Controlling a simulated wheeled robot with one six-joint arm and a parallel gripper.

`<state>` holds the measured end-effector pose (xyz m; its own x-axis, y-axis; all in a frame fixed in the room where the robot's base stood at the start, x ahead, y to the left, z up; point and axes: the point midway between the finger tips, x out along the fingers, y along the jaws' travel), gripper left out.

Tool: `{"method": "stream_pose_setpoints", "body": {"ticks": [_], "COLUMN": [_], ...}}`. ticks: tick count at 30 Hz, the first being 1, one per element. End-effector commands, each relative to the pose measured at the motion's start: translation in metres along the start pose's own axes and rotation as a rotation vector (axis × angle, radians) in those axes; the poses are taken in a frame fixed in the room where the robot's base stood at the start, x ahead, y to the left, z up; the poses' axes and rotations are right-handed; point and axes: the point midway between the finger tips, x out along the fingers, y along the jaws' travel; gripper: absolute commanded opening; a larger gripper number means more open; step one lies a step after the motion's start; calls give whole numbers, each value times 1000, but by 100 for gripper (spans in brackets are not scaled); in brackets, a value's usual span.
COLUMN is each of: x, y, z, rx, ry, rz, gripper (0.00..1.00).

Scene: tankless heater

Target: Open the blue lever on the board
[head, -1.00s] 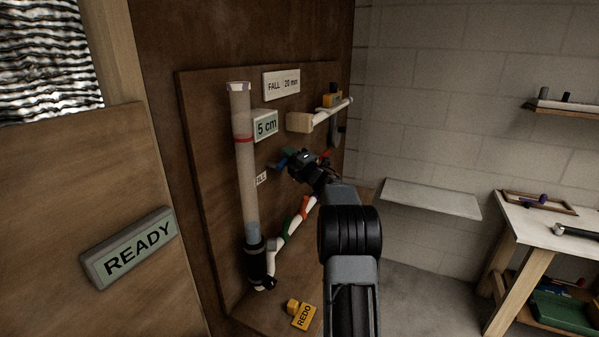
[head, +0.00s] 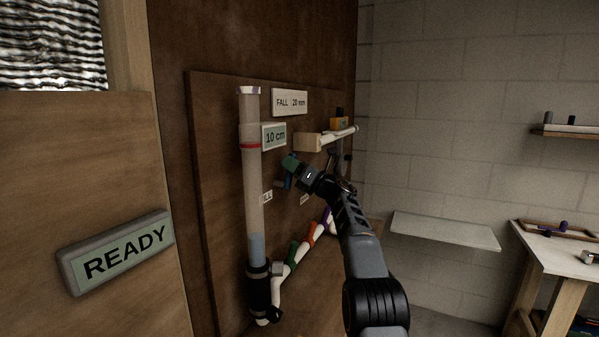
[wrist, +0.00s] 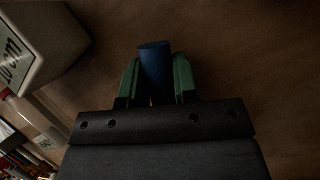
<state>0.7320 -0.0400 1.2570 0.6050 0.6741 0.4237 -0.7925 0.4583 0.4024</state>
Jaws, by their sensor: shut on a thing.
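The blue lever (wrist: 155,62) stands between the two green fingers of my gripper (wrist: 155,82) in the wrist view, and the fingers are shut on it. In the head view my gripper (head: 291,165) is at the board (head: 222,200), right of the clear tube, with a bit of the blue lever (head: 289,184) showing under the green fingers. The lever's base is hidden.
The tall tube (head: 251,190) has a red ring and pale blue liquid low down. A "10 cm" display (head: 274,136) and a "FALL 20 mm" sign (head: 290,102) are close by. A wooden block with a white bar (head: 308,142) sits right of the display.

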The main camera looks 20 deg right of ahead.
Motion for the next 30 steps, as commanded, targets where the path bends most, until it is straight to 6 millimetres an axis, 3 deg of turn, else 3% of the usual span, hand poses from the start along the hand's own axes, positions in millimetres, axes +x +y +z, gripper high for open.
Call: {"method": "stream_pose_setpoints", "body": {"ticks": [12,30], "x": [2,2], "y": [13,16], "z": [-4,-5], "rx": [-199,-252], "ry": [47,59], "rz": [84,105], "gripper": [0,0]}}
